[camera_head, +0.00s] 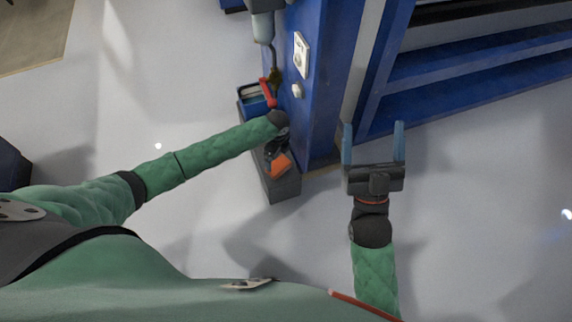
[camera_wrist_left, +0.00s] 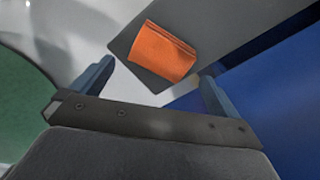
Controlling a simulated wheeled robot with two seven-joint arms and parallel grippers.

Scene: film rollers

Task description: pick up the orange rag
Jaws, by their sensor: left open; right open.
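The orange rag (camera_head: 281,166) lies on the near end of a dark grey box-like surface (camera_head: 284,189) beside the blue machine. In the left wrist view the folded orange rag (camera_wrist_left: 161,52) sits just beyond and between the fingertips of my open left gripper (camera_wrist_left: 155,82). No contact shows there. In the head view my left gripper (camera_head: 276,150) points down over the grey surface, close to the rag, and is partly hidden by its own wrist. My right gripper (camera_head: 374,145) is open and empty, to the right of the rag, over the floor by the machine.
A blue bin (camera_head: 246,97) with a red-handled item (camera_head: 267,93) stands behind the rag on the same grey surface. The tall blue machine (camera_head: 312,110) rises close on the right of the rag. Pale floor (camera_head: 180,90) to the left is clear.

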